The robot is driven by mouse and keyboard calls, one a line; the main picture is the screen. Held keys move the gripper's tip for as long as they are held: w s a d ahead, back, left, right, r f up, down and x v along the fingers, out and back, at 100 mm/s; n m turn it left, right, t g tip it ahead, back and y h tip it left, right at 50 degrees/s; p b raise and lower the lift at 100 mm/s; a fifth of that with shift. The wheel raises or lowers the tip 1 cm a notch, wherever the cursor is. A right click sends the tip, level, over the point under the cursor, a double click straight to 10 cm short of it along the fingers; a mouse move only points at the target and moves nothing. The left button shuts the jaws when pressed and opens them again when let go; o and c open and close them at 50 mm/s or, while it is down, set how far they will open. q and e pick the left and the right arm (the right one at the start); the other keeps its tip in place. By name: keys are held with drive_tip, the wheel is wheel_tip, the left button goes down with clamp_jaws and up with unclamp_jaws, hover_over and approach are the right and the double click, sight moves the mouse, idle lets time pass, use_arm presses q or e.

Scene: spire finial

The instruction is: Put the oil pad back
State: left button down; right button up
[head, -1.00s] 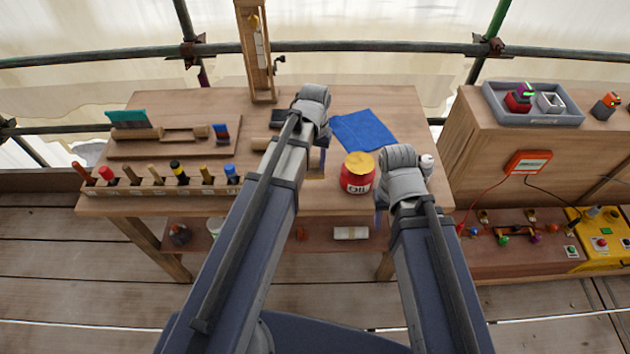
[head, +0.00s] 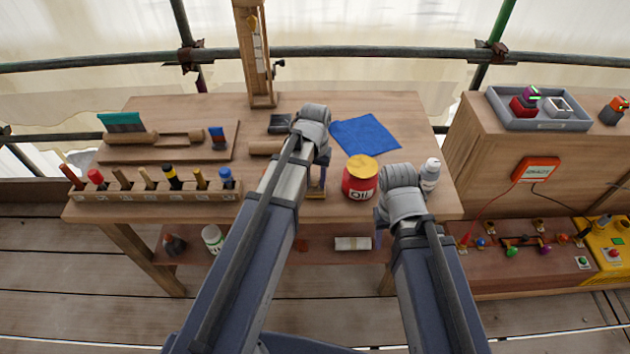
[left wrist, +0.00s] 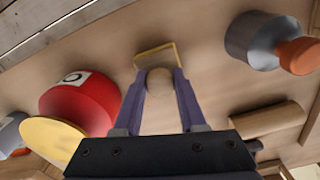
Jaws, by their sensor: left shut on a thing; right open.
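My left gripper (left wrist: 160,90) is shut on a pale, round-ended wooden piece (left wrist: 159,86), which seems to be the oil pad's handle. A flat tan pad with a yellowish edge (left wrist: 155,56) shows at the fingertips, close to the bench top. In the head view my left gripper (head: 319,185) is over the bench, left of the red oil tin (head: 358,184) with its yellow lid. The tin also shows in the left wrist view (left wrist: 88,103), apart from the fingers. My right gripper (head: 381,217) is open near the bench's front right, mostly hidden by its arm.
A blue cloth (head: 364,135) lies behind the tin. A white bottle (head: 430,174) stands by my right wrist. A wooden roller (head: 264,148) lies left of my left wrist. A tool rack (head: 150,190) lines the front left. A grey, orange-topped thing (left wrist: 258,42) stands nearby.

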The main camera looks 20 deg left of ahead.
sight(315, 179)
use_arm(q)
drive_tip(key=shift+f, duration=0.2)
drive_tip(key=shift+c, duration=2.4)
unclamp_jaws()
drive_tip(key=shift+r, duration=0.1)
wheel_tip(315, 179, up, 12)
drive_tip(key=p, duration=1.2)
drive_tip(key=s+d+m+y, duration=0.1)
drive_tip(key=s+d+m, duration=0.3)
drive_tip(key=s+d, duration=0.6)
drive_tip(key=s, duration=0.4)
drive_tip(key=shift+d+r, duration=0.2)
drive_tip(key=shift+d, duration=0.05)
